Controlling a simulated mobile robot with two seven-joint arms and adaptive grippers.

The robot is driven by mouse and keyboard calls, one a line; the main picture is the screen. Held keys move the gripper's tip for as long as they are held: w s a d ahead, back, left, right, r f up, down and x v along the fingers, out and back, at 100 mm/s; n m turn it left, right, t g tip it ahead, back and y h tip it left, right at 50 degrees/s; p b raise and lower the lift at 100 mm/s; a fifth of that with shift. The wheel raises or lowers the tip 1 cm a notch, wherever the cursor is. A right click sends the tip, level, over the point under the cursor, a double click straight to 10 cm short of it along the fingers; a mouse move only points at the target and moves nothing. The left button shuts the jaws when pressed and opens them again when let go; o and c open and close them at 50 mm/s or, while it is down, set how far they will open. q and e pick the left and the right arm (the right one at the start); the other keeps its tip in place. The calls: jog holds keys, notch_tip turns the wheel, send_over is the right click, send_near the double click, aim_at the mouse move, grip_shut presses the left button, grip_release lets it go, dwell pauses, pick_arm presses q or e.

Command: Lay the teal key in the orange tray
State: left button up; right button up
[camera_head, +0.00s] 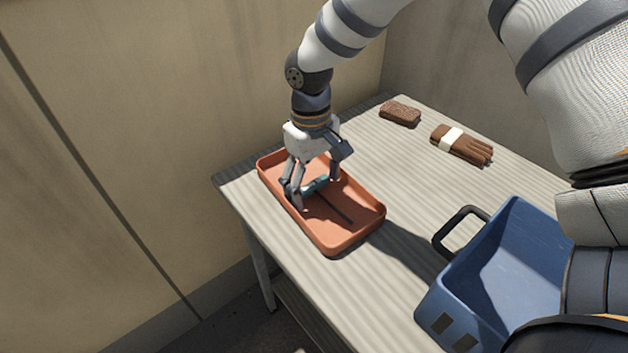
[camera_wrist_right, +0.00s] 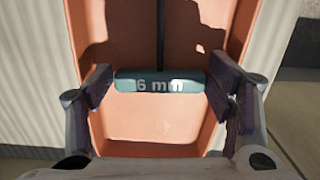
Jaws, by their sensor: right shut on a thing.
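The teal key (camera_head: 314,187) has a teal crossbar handle and a thin dark shaft. My right gripper (camera_head: 315,190) is shut on its handle, over the inside of the orange tray (camera_head: 349,245). In the right wrist view the handle (camera_wrist_right: 160,81), marked "6 mm", lies across between the two fingers of my right gripper (camera_wrist_right: 170,90), with the shaft pointing away. The tray (camera_wrist_right: 150,125) spreads beneath. I cannot tell whether the key touches the tray floor. My left gripper is not in view.
The tray lies on a grey ridged table (camera_head: 400,240) near a beige wall. A blue bin (camera_head: 515,250) with a dark handle stands at the right.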

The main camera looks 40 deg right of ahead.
jog(key=o, duration=0.9)
jog(key=shift+f, duration=0.1)
jog(key=r, duration=0.8)
jog(key=r+p, duration=0.1)
jog(key=r, duration=0.3)
jog(key=shift+w+r, duration=0.15)
jog(key=shift+w, duration=0.15)
